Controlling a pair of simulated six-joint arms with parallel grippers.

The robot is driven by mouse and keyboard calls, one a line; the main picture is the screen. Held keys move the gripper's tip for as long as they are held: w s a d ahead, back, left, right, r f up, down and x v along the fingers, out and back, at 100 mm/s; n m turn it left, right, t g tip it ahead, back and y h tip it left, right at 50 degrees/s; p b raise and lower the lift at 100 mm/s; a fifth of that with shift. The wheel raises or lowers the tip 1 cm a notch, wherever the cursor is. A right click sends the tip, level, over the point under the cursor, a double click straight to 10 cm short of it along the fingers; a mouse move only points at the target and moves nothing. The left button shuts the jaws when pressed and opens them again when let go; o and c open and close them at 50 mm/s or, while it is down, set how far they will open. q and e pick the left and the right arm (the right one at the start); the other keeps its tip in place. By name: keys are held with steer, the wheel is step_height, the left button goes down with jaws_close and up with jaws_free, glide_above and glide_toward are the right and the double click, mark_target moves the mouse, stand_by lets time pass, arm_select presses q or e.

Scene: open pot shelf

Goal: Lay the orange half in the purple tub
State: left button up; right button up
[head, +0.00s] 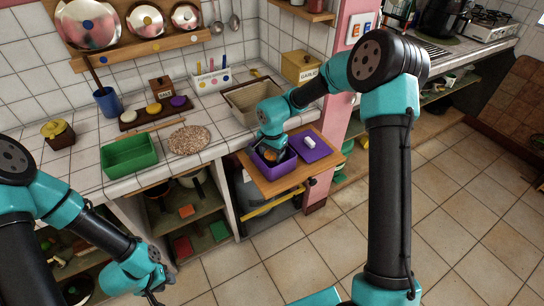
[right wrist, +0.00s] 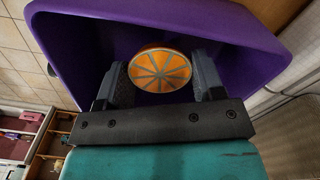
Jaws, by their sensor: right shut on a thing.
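The orange half (right wrist: 160,69) shows its cut face between the two fingers of my right gripper (right wrist: 162,80) in the right wrist view. The right gripper is shut on it, inside the open purple tub (right wrist: 75,50). I cannot tell whether the orange half touches the tub's floor. In the head view the purple tub (head: 284,171) stands on a wooden board, and my right gripper (head: 271,152) reaches down into it, with the orange half partly hidden. My left gripper (head: 155,296) is low at the bottom edge, away from the tub; its fingers are too small to read.
A purple lid (head: 312,150) with a white knob lies right of the tub on the wooden board (head: 290,186). A green tub (head: 130,156), a round speckled mat (head: 189,140) and a beige basin (head: 252,100) are on the tiled counter. A pink post (head: 345,110) stands behind.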

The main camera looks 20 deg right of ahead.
mark_target(272, 154)
steer(key=shift+f, duration=0.85)
steer(key=shift+f, duration=0.1)
steer(key=o, duration=0.9)
step_height(272, 154, up, 12)
steer(key=shift+r, duration=0.1)
